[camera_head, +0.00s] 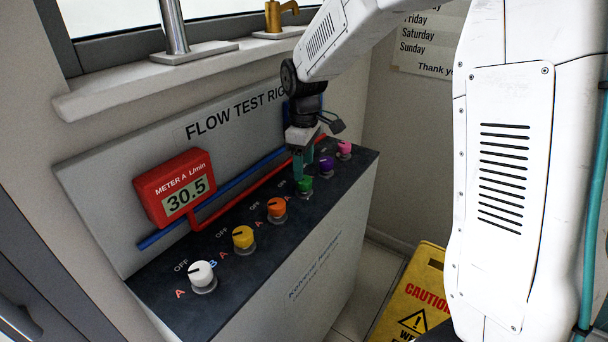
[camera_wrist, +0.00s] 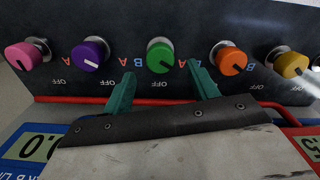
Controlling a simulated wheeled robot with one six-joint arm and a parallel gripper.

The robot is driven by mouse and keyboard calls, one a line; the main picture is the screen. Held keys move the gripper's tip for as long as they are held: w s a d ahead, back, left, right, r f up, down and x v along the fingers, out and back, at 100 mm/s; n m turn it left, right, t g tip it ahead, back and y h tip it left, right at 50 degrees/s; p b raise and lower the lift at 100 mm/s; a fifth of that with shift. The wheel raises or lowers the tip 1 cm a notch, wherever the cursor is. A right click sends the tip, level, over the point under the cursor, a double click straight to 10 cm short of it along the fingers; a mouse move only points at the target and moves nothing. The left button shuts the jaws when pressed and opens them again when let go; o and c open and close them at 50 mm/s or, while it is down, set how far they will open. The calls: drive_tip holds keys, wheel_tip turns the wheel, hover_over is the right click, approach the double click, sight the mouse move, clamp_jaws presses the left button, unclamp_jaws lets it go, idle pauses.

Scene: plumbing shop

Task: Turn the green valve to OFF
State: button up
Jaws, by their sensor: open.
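The green valve (camera_head: 305,184) is a round knob on the dark sloping top of the flow test rig. It also shows in the wrist view (camera_wrist: 160,55), upside down, between the purple and orange knobs. Its dark pointer line slants to the lower right there, toward the red A side, away from the OFF label (camera_wrist: 159,86). My gripper (camera_head: 303,167) is just above and behind the green knob. In the wrist view its two teal fingers (camera_wrist: 161,72) are apart, one toward each side of the knob, with visible gaps. Contact is not visible.
Purple (camera_head: 326,164) and pink (camera_head: 344,149) knobs sit on one side; orange (camera_head: 277,207), yellow (camera_head: 243,237) and white (camera_head: 202,274) sit on the other. The red meter (camera_head: 176,186) reads 30.5. Pipes run behind the knobs. A yellow caution sign (camera_head: 412,292) stands right of the rig.

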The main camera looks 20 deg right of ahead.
sight(304, 184)
drive_tip(key=shift+f, duration=2)
drive_tip(key=c, duration=1)
